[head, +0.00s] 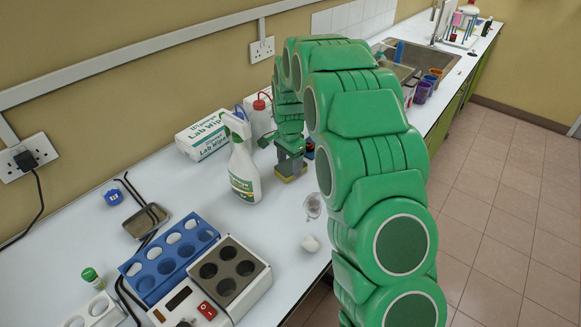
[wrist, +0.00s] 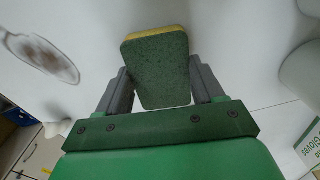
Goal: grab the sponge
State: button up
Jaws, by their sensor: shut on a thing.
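The sponge (wrist: 158,70), with a green scouring side and a yellow edge, is between the two grey fingers of my gripper (wrist: 160,92) in the wrist view. The fingers are shut on its sides. In the head view my gripper (head: 290,160) points down at the bench, right of the spray bottle. A yellow edge of the sponge (head: 291,178) shows beneath it, at or close to the bench top; I cannot tell whether it touches.
A white spray bottle (head: 243,170) stands just left of my gripper. A blue rack (head: 168,257) and heating block (head: 229,277) stand front left.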

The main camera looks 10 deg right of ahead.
aim_at(290, 166)
jog(key=shift+r, duration=0.1)
jog(key=shift+r, duration=0.25)
notch_tip(290, 166, up, 3)
jog(key=shift+s+f, duration=0.1)
jog(key=shift+s, duration=0.05)
jog(key=s+d+r, duration=0.1)
jog(key=s+r, duration=0.8)
jog(key=s, duration=0.4)
jog(key=shift+s+d+r, duration=0.25)
jog(key=shift+s, duration=0.05)
